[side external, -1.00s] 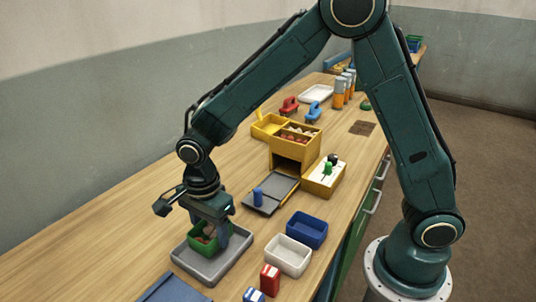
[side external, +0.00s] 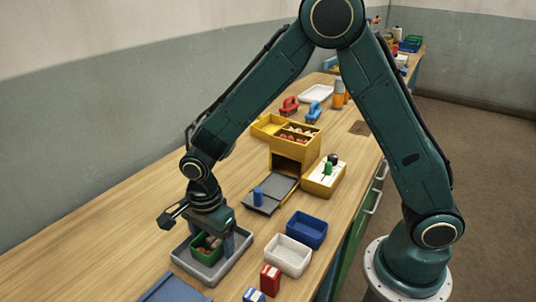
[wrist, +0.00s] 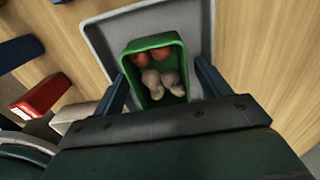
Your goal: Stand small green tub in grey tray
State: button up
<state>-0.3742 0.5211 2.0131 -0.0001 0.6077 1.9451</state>
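The small green tub (side external: 207,250) stands upright inside the grey tray (side external: 181,262), its base appearing to rest on the tray floor. In the wrist view the green tub (wrist: 154,41) holds red and pale rounded items, and the grey tray (wrist: 97,38) surrounds it. My gripper (side external: 213,244) is directly above, with its fingers down on either side of the tub. In the wrist view my gripper (wrist: 160,69) looks open, with a visible gap between the right finger and the tub wall. The left finger is close to the tub's side; contact there is unclear.
A white bin (side external: 288,256) and a blue bin (side external: 307,230) stand right of the tray. A red box (side external: 270,280) is in front, and a dark blue item (side external: 172,289) lies near the tray. A yellow box unit (side external: 294,150) stands behind. The wood left of the tray is clear.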

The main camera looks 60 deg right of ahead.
aim_at(213, 249)
jog(key=shift+r, duration=0.1)
notch_tip(213, 249, up, 12)
dwell(0.9)
dwell(0.4)
jog(key=s+d+r+n+t, duration=0.3)
jog(key=s+d+r+n, duration=0.5)
jog(key=d+r, duration=0.1)
jog(key=s+d+n+t, duration=0.2)
jog(key=s+d+n, duration=0.4)
jog(key=s+n, duration=0.4)
jog(key=shift+s+r+t, duration=0.3)
jog(key=shift+s+r, duration=0.15)
jog(key=shift+s, duration=0.75)
